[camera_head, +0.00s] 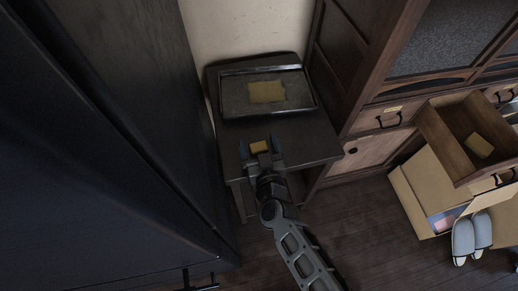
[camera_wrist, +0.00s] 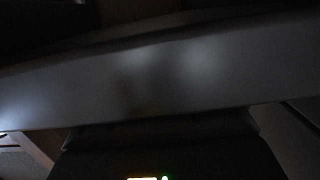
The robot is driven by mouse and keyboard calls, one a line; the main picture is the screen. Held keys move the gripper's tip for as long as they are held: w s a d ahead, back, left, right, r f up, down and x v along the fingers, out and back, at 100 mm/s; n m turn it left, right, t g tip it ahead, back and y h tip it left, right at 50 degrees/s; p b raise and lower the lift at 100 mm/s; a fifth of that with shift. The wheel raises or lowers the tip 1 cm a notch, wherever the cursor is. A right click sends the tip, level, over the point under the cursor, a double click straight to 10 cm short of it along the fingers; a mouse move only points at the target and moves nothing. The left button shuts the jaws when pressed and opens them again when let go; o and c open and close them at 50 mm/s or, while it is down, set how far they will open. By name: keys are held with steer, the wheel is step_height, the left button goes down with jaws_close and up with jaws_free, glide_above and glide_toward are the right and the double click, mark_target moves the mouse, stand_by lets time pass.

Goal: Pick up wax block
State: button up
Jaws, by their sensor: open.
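My gripper (camera_head: 259,145) is over the front part of a small dark table, with its two fingers spread apart. A small yellow block (camera_head: 260,148), which looks like wax, shows between the fingers; I cannot tell whether they touch it. A wider, flat yellow piece (camera_head: 267,92) lies in a dark-rimmed tray (camera_head: 232,108) farther back on the table. Another yellow block (camera_head: 479,146) lies in the open drawer at the right. The wrist view is very dark and shows a close grey surface (camera_wrist: 160,75), with no block that I can make out.
The dark table (camera_head: 310,147) stands against the pale wall, between a tall dark cabinet (camera_head: 110,130) on the left and a wooden cabinet on the right. An open drawer (camera_head: 440,133) juts out above a cardboard box (camera_head: 411,200). Slippers (camera_head: 463,240) lie on the floor.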

steer(key=shift+w+a+f, duration=0.15)
steer(key=shift+w+a, duration=0.05)
steer(key=shift+w, duration=0.45)
steer(key=shift+c, duration=0.3)
steer(key=c, duration=1)
